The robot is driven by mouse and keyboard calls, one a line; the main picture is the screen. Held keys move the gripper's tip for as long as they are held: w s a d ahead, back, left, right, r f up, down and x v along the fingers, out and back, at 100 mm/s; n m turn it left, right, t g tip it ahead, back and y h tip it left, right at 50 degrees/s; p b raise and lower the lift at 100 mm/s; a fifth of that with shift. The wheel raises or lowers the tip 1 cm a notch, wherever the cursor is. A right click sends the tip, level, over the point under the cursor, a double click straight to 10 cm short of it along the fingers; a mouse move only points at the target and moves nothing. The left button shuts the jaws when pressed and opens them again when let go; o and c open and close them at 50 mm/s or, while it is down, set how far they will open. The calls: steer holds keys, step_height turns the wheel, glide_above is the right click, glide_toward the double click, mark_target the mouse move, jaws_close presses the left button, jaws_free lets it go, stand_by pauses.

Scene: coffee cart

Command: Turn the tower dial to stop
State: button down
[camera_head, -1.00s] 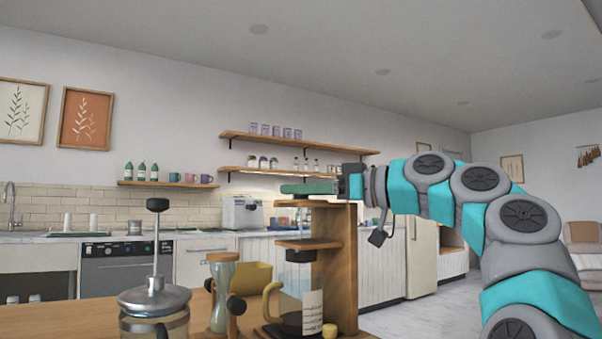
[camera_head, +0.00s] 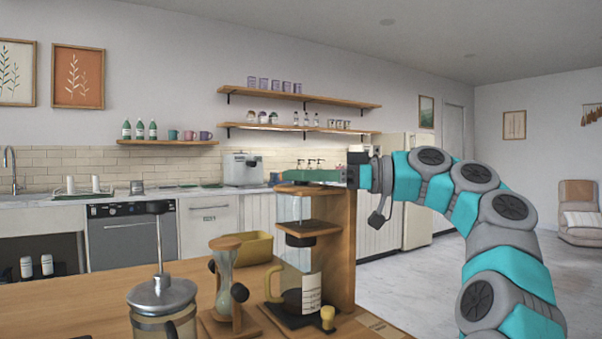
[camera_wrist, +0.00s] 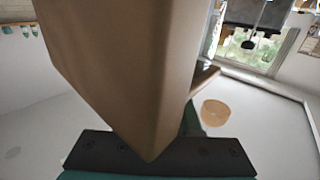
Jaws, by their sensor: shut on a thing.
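The wooden coffee tower (camera_head: 342,245) stands on the counter at the middle right of the head view. A glass carafe with dark contents (camera_head: 305,284) sits in it. A small yellow knob (camera_head: 328,313), which looks like the dial, is low at its front right. My gripper (camera_head: 312,176) is level at the tower's top, well above the knob, with green fingers pointing left. It is shut on what looks like the tower's upper wood. In the wrist view the wood (camera_wrist: 125,70) fills the middle and hides most of the fingers.
Left of the tower stand an hourglass-shaped brewer (camera_head: 226,280), a yellow container (camera_head: 255,247) and a French press (camera_head: 163,305). The wooden counter (camera_head: 60,300) is clear at the left. The floor is open at the right.

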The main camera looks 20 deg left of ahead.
mark_target(345, 189)
steer(key=c, duration=0.6)
jaws_free()
steer(key=shift+w+d, duration=0.2)
steer(key=shift+d, duration=1.1)
steer(key=shift+w+d, duration=0.25)
steer(key=shift+d, duration=1)
steer(key=shift+w+d, duration=0.2)
steer(key=shift+d, duration=1.1)
